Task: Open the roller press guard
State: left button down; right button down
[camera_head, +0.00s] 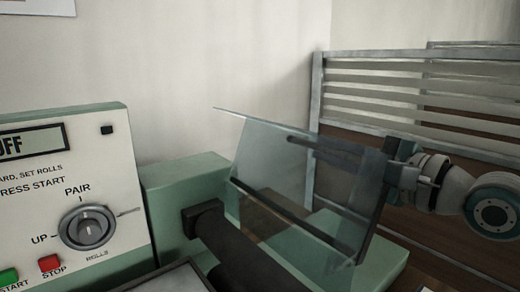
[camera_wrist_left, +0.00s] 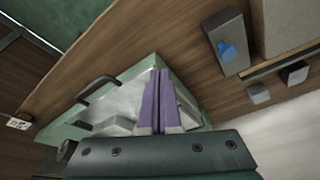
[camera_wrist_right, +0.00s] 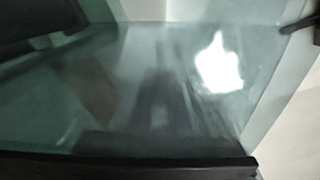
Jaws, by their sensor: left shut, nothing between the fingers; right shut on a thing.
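The roller press guard (camera_head: 290,175) is a clear, tinted panel with dark strips, standing tilted up over the green press in the head view. My right gripper (camera_head: 396,165) is at the guard's right edge and is shut on it; the exact contact is partly hidden. In the right wrist view the guard (camera_wrist_right: 150,85) fills most of the picture, with a bright reflection; the fingers do not show clearly there. My left gripper (camera_wrist_left: 160,100) shows only in the left wrist view, its purple fingers shut and empty. A dark roller (camera_head: 225,240) lies below the guard.
The control panel (camera_head: 125,180) with a selector knob (camera_head: 88,227), red stop button (camera_head: 50,263) and green start button stands at the left. A slatted rack (camera_head: 420,95) stands behind the right arm. The left wrist view shows a grey box with a blue knob (camera_wrist_left: 228,50).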

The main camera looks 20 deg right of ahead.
jog(key=c, duration=0.9)
grip_release()
jog(key=shift+s, duration=0.1)
jog(key=shift+p+v, duration=0.8)
jog(key=shift+v, duration=4.05)
jog(key=shift+d+r, duration=0.1)
